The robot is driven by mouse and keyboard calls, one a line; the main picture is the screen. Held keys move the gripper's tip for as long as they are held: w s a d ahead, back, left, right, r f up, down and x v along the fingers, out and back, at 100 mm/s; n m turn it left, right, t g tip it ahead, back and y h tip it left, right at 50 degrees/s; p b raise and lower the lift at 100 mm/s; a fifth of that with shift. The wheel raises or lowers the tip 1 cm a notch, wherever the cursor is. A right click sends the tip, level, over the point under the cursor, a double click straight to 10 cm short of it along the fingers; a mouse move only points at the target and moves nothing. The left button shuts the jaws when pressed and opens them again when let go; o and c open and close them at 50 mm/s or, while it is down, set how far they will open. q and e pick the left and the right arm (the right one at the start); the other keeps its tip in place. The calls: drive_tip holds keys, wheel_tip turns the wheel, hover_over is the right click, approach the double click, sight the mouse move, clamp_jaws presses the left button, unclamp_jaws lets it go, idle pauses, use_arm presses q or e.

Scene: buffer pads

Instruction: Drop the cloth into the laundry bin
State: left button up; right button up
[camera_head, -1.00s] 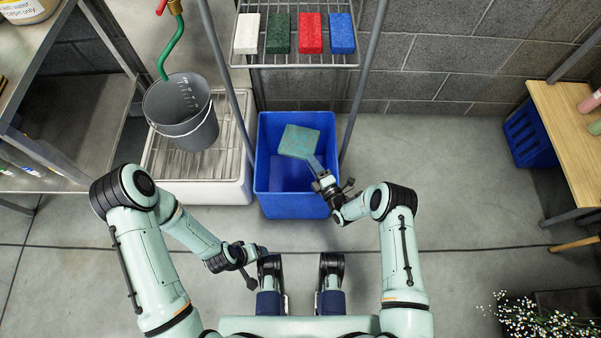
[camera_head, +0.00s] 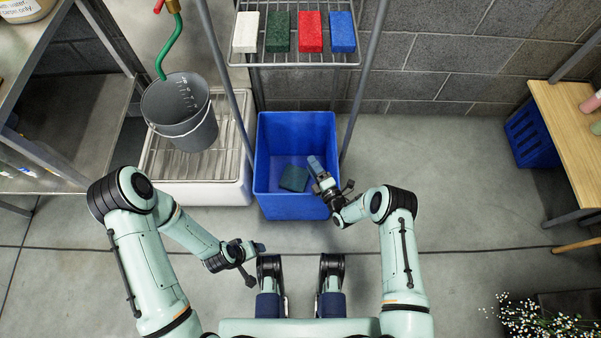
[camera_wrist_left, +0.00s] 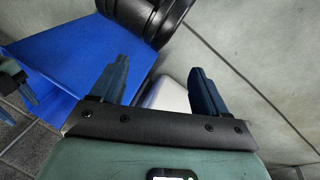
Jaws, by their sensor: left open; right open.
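The blue laundry bin (camera_head: 275,211) stands on the floor in front of me, below the wire shelf. The teal cloth (camera_head: 294,178) shows inside the bin, low and dark against the blue walls, apart from my right gripper. My right gripper (camera_head: 315,164) is open and empty over the right side of the bin opening. My left gripper (camera_head: 260,247) is off the bin's front left, over the floor. The left wrist view shows its two fingers (camera_wrist_left: 160,88) spread with nothing between them, and the blue bin (camera_wrist_left: 70,62) at the left.
A wire shelf (camera_head: 295,60) with several coloured pads stands behind. A wooden bench (camera_head: 565,130) is at the right. The floor right of the bin is clear.

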use_arm(q)
drive_tip(key=s+d+r+g+p, duration=0.1)
drive_tip(key=s+d+r+p, duration=0.1)
drive_tip(key=s, duration=0.3)
drive_tip(key=shift+d+r+g+h+p, duration=0.2)
drive_tip(key=shift+r+g+h+p, duration=0.3)
drive_tip(key=shift+r, duration=0.3)
use_arm(e)
drive_tip(key=v, duration=1.3)
drive_tip(key=shift+s, duration=0.2)
drive_tip(key=shift+w+d, duration=0.1)
